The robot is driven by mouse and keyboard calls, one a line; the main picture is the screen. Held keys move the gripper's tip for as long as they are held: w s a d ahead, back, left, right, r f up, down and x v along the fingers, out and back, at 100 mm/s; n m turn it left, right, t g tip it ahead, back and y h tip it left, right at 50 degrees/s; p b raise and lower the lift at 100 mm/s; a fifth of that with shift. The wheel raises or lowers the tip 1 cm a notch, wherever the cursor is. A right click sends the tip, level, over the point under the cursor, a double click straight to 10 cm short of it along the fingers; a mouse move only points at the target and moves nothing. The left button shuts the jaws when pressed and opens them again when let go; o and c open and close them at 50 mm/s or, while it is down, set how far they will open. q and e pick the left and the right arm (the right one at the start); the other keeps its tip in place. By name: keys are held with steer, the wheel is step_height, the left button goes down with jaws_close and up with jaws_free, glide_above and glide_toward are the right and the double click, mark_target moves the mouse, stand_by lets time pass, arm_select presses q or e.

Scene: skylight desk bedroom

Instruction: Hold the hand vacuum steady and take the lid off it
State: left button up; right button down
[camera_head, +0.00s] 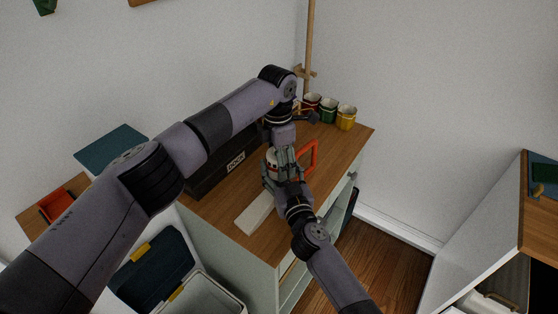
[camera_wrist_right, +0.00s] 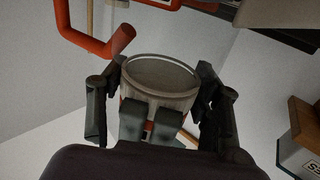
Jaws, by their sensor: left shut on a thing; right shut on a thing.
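The hand vacuum has a white and red body (camera_head: 271,158) and an orange-red loop handle (camera_head: 308,158). It is over the wooden desk top, mostly hidden by both grippers. My left gripper (camera_head: 280,150) reaches down onto it from above and is shut on part of it. My right gripper (camera_head: 281,176) comes from the front and is shut on it. In the right wrist view a round pale grey part (camera_wrist_right: 160,78) sits between the right gripper's dark fingers (camera_wrist_right: 158,98), with the handle (camera_wrist_right: 95,42) at upper left. I cannot tell where the lid meets the body.
A long black case (camera_head: 222,160) stands behind on the desk. A pale bar (camera_head: 256,212) lies at the front. Several coloured mugs (camera_head: 346,118) and a wooden pole (camera_head: 309,50) are at the back right. An open bin (camera_head: 208,297) stands on the floor at the front left.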

arm_select(q)
steer(key=shift+w+a, duration=0.2)
steer(key=shift+w, duration=0.05)
steer(key=o, duration=1.3)
steer(key=shift+s+d, duration=0.1)
steer(key=shift+r, duration=2.35)
steer(key=shift+c, duration=0.6)
steer(key=r+m, duration=0.2)
steer(key=r, duration=0.1)
steer(key=shift+s+m, duration=0.2)
steer(key=shift+m, duration=0.2)
steer(key=shift+d+f, duration=0.15)
steer(key=shift+f, duration=3.7)
steer(key=shift+c, duration=0.4)
